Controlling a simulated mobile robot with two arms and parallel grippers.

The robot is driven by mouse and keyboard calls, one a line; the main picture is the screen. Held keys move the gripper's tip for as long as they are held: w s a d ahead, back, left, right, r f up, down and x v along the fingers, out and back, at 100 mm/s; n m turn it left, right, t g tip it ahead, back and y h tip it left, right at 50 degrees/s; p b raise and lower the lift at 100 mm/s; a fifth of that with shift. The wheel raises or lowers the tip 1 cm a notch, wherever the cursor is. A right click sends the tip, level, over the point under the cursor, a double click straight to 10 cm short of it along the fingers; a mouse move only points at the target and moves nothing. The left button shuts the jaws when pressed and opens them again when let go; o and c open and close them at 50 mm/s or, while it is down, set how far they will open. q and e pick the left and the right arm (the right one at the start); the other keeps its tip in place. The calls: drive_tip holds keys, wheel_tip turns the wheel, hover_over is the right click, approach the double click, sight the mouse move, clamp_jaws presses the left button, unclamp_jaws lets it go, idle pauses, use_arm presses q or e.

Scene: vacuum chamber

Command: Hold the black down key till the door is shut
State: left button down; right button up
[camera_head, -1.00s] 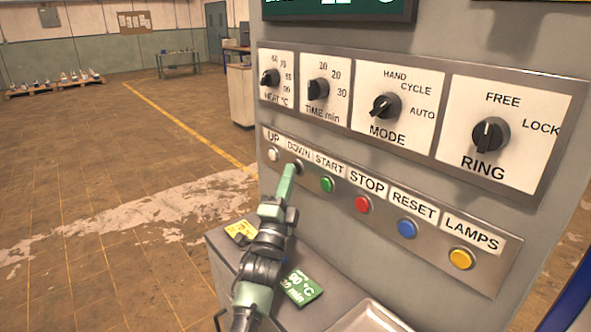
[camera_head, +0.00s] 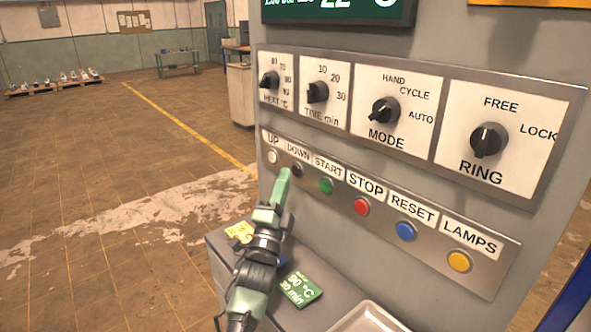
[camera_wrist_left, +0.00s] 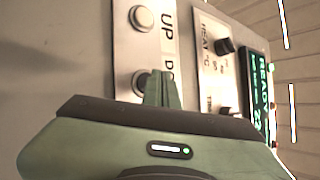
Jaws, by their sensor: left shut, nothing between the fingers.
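The black down key (camera_head: 297,170) sits under its DOWN label on the lower strip of the control panel, between the white UP key (camera_head: 273,157) and the green START key. My left gripper (camera_head: 284,172) is shut and empty, its green fingertips just left of the black key. A small gap seems to show between them, with the key's face visible. In the left wrist view the shut fingers (camera_wrist_left: 163,88) stand in front of the DOWN label and beside the dark key (camera_wrist_left: 141,82), which is partly hidden. The door is not in view. My right gripper is not in view.
Red, blue and yellow keys continue along the strip. Above are HEAT, TIME, MODE and RING knobs (camera_head: 489,140) and a green display (camera_head: 340,8). Below, a grey ledge (camera_head: 335,300) holds a green card (camera_head: 301,288) and a yellow card. Open floor lies left.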

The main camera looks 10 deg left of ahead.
use_arm(q)
drive_tip(key=shift+s+a, duration=0.1)
drive_tip(key=shift+s, duration=0.05)
drive_tip(key=s+a+p, duration=0.1)
drive_tip(key=s, duration=0.1)
drive_tip(key=s+a+p, duration=0.1)
drive_tip(key=s+a, duration=0.1)
drive_tip(key=shift+a, duration=0.1)
idle(0.4)
